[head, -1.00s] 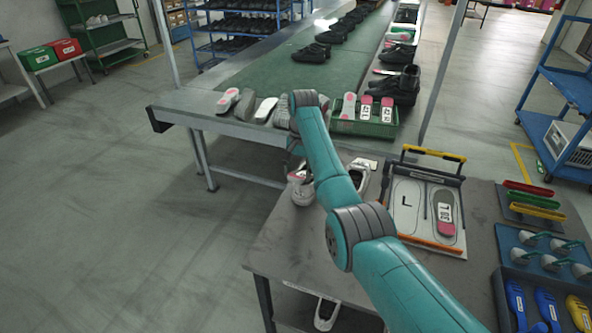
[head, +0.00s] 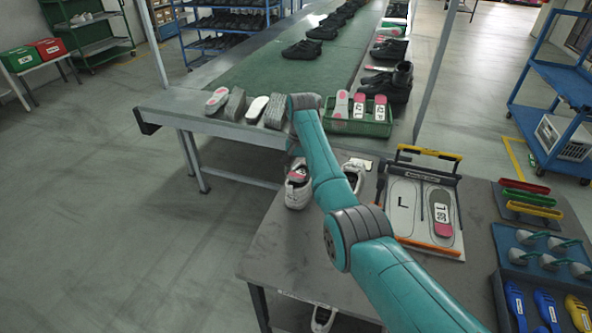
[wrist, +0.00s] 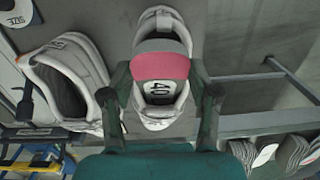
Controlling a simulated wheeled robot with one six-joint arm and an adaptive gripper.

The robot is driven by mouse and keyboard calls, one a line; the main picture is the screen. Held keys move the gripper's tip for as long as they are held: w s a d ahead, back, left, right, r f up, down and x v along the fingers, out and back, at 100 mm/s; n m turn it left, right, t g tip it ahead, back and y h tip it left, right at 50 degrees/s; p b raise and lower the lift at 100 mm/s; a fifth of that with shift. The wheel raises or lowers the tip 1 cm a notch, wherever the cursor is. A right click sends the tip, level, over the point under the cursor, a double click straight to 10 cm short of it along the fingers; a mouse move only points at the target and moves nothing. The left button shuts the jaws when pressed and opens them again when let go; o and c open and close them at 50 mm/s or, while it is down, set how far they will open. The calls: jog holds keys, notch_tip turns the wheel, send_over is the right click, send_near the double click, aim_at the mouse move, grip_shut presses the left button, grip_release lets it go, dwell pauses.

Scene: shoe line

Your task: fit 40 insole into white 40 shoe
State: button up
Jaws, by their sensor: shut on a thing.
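My gripper (wrist: 160,76) is shut on the 40 insole (wrist: 160,66), which has a pink band and a white label reading 40. In the wrist view the insole lies over the opening of a white shoe (wrist: 155,123), with a finger on each side. How deep it sits inside I cannot tell. In the head view this white shoe (head: 297,196) stands at the workbench's far left edge, with pink showing at its opening; my arm hides most of the gripper. A second white shoe (wrist: 60,80) lies beside it, partly behind my arm in the head view (head: 355,170).
A sizing board (head: 404,222) marked L, with an insole on it, lies right of my arm on the grey workbench (head: 285,245). A green crate (head: 350,128) of insoles stands on the conveyor's near end. Loose insoles (head: 257,108) lie left of it.

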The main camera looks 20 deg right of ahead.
jog(key=shift+w+d+f, duration=0.15)
jog(key=shift+w+d, duration=0.2)
jog(key=shift+w+d+f, duration=0.15)
jog(key=shift+w, duration=0.05)
jog(key=shift+s+f+t, duration=0.1)
jog(key=shift+f+t, duration=0.2)
jog(key=shift+f, duration=0.15)
jog(key=shift+f+h, duration=0.35)
jog(key=shift+h, duration=0.05)
jog(key=o, duration=1.1)
jog(key=shift+r, duration=0.15)
